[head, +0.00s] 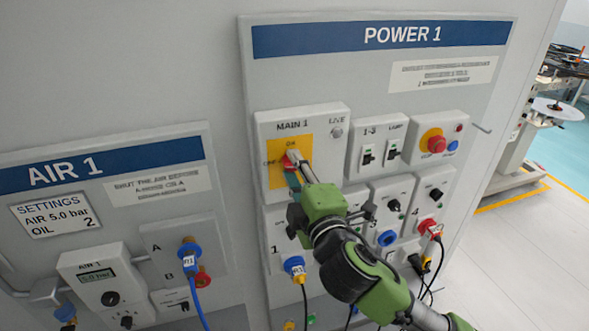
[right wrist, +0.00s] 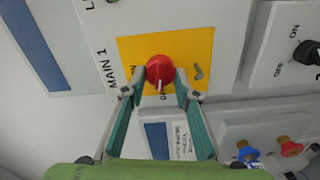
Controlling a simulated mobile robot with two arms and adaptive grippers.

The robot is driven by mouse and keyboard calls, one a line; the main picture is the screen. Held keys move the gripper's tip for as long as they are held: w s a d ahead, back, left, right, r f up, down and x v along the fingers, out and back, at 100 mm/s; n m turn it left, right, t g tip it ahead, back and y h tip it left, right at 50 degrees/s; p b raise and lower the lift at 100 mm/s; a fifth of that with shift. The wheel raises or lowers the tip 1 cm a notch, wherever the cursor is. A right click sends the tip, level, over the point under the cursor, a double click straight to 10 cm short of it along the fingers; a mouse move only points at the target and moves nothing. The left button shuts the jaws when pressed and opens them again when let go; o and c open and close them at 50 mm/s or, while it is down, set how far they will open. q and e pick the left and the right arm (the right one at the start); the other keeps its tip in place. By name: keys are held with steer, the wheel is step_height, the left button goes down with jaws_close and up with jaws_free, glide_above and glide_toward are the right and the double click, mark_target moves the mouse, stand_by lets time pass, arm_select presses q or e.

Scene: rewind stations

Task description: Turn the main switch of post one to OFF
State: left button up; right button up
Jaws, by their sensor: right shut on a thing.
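The main switch is a red knob (right wrist: 160,70) on a yellow plate (right wrist: 196,50) in the right wrist view. The plate (head: 276,174) belongs to the MAIN 1 box under the POWER 1 sign in the head view. My right gripper (head: 294,168) has its fingers at the knob, hiding much of it there. In the wrist view the two green fingers of this gripper (right wrist: 161,80) are shut on the knob's sides. A pale mark shows on the knob's lower edge, near partly hidden lettering. The exact switch position is hard to read. My left gripper is out of view.
The round LIVE lamp (head: 337,132) looks grey. Rocker switches (head: 368,155) and a red emergency button (head: 433,141) sit to the right. Plugged sockets (head: 294,265) with cables lie below. The AIR 1 panel (head: 107,165) is at left.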

steer(key=shift+w+d+r+n, duration=0.1)
steer(key=shift+r+n, duration=0.15)
steer(key=shift+n, duration=0.05)
stand_by(0.4)
steer(key=o, duration=1.1)
steer(key=shift+w+f, duration=0.1)
steer(key=shift+f, duration=0.1)
steer(key=shift+f, duration=0.25)
steer(key=v, duration=0.8)
steer(key=shift+r, duration=0.3)
